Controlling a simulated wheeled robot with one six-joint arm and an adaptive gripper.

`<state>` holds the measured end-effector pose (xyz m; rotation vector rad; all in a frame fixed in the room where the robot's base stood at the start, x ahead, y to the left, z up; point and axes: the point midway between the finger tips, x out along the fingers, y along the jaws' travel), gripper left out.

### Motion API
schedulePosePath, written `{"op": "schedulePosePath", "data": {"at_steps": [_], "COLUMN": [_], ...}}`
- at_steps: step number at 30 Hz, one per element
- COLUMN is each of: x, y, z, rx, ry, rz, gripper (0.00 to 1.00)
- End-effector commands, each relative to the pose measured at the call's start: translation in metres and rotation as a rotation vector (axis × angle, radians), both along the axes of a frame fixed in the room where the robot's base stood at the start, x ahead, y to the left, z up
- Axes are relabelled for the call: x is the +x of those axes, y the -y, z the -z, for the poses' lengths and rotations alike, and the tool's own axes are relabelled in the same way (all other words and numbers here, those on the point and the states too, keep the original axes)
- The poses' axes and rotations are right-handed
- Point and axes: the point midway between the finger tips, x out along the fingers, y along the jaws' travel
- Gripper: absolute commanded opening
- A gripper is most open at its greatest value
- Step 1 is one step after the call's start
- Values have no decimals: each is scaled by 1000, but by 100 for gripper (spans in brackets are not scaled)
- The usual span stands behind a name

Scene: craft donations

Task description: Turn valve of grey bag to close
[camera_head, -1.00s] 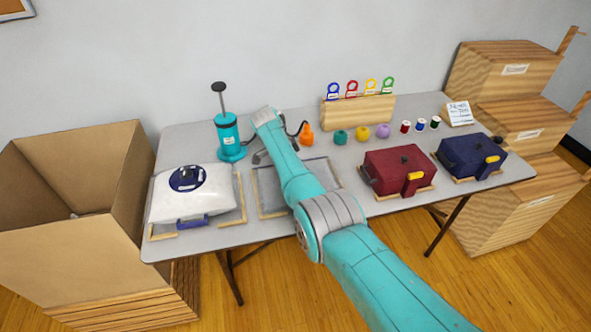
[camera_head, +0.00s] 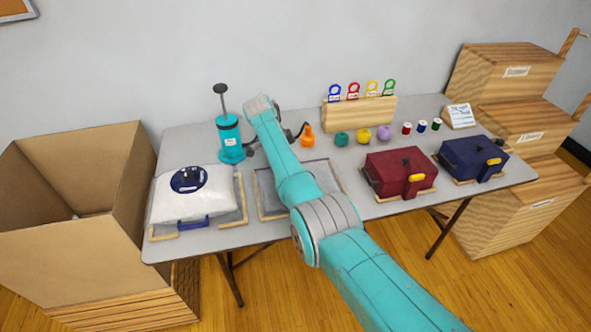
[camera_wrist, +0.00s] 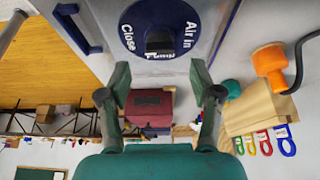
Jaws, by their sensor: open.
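The grey bag (camera_head: 271,199) lies flat in a wooden frame at the middle of the table, partly hidden by my arm. In the head view the fingers are mostly hidden by the arm.
A puffy white bag (camera_head: 215,203) with its own blue valve lies to the left. A teal pump (camera_head: 230,141) stands behind. An orange nozzle (camera_head: 308,139) with a hose is near. Red (camera_head: 385,163) and blue (camera_head: 463,153) boxes stand right; a tag rack (camera_head: 350,114) is at the back.

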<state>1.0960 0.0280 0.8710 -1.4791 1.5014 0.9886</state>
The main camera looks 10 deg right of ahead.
Motion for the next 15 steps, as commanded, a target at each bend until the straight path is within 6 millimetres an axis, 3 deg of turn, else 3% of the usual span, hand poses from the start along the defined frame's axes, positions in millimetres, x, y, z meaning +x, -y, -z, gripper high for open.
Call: {"op": "schedulePosePath", "data": {"at_steps": [6,15], "x": [0,0], "y": [-16,-27], "z": [-40,-66], "rx": [0,0], "ry": [1,0], "rz": [1,0], "gripper": [65,65]}}
